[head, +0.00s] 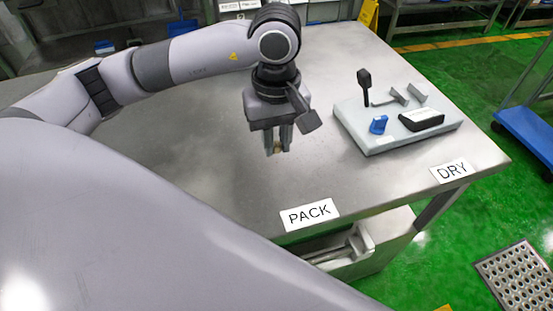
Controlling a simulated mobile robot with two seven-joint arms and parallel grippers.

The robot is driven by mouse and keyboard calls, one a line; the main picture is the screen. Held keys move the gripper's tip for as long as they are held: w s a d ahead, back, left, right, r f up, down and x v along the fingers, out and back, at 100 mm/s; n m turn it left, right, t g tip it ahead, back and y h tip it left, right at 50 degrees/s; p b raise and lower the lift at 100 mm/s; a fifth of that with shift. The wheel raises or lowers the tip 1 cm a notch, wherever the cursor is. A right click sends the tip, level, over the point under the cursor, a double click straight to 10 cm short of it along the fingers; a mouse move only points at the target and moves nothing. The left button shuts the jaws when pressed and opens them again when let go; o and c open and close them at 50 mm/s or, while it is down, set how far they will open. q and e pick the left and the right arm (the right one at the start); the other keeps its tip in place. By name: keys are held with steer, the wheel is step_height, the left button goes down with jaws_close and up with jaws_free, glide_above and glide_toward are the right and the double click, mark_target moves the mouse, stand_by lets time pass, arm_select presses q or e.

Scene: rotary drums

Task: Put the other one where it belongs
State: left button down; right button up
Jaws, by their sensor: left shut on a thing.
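My left gripper (278,147) is in the middle of the head view, pointing down above the grey metal table (215,165). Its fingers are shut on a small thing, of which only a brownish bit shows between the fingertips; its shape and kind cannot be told. A white "PACK" label (309,214) is at the table's front edge, in front of the gripper. A white "DRY" label (452,170) is at the right front corner. My right gripper is not in view.
A blue cart (527,133) is at far right. The tabletop around the gripper is bare.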

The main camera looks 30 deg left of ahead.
mark_target(277, 173)
arm_select(q)
steer(key=shift+f, duration=3.15)
steer(key=shift+f, duration=0.2)
steer(key=c, duration=1)
jaws_free()
steer(key=shift+r, duration=0.1)
step_height(277, 173, up, 12)
steer(key=shift+r+b, duration=0.15)
steer(key=shift+b, duration=0.25)
